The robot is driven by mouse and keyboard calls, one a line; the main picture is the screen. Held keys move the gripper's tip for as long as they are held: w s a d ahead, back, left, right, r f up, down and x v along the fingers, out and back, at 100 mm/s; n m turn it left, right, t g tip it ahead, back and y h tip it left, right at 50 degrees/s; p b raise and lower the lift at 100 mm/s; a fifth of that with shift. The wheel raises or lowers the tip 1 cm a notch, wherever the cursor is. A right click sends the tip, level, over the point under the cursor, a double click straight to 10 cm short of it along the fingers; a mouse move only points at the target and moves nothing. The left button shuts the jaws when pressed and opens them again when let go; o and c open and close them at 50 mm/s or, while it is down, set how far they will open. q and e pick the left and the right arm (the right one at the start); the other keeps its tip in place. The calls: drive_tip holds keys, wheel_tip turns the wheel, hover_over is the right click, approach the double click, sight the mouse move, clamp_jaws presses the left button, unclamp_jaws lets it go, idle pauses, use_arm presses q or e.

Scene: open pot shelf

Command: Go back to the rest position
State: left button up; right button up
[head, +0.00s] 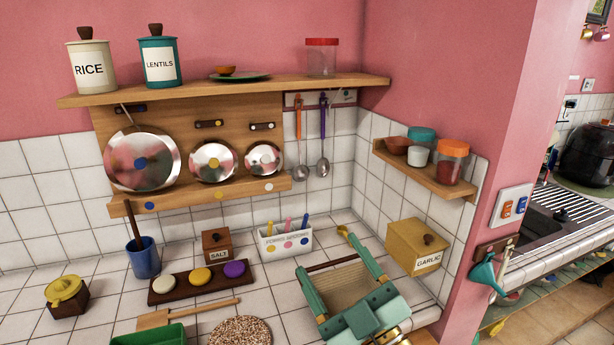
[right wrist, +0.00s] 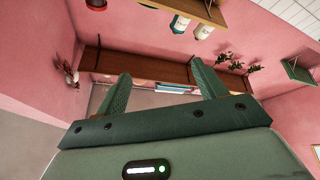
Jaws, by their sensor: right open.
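My right gripper (head: 322,250) is teal and sits low in the head view, in front of the white tiled counter (head: 290,325). Its two fingers are spread apart and point away from me, with nothing gripped between them. In the right wrist view its fingers (right wrist: 161,68) are also apart and empty, with a brown wooden shelf (right wrist: 150,66) and pink wall beyond. A tan slatted wooden item (head: 345,285) shows between and behind the fingers in the head view; I cannot tell whether they touch it. My left gripper is not in view.
A yellow garlic box (head: 415,246) stands just right of the right gripper. A white utensil holder (head: 285,241) is behind it to the left. Pot lids hang on the rack (head: 200,203) under the upper shelf (head: 230,92). A small side shelf (head: 425,172) juts from the right wall.

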drive_tip(key=s+d+f+m+g+h, duration=0.3)
drive_tip(key=d+f+m+g+h, duration=0.3)
drive_tip(key=d+f+h, duration=1)
drive_tip(key=s+d+f+g, duration=0.7)
drive_tip(key=s+d+f, duration=0.3)
drive_tip(key=s, duration=0.4)
drive_tip(key=s+a+f+g+y+b, duration=0.1)
drive_tip(key=s+a+f+g, duration=0.1)
drive_tip(key=f, duration=1.2)
drive_tip(key=s+a+f+g+y+b, duration=0.1)
drive_tip(key=s+a+f+y, duration=0.15)
drive_tip(key=f, duration=1.05)
drive_tip(key=s+f+m+g+b, duration=0.1)
drive_tip(key=s+f+m+g, duration=0.1)
drive_tip(key=s+f, duration=1.6)
drive_tip(key=shift+s+m+g+y, duration=0.4)
drive_tip(key=shift+s+m, duration=0.2)
drive_tip(key=shift+s, duration=0.1)
drive_tip(key=shift+a, duration=0.1)
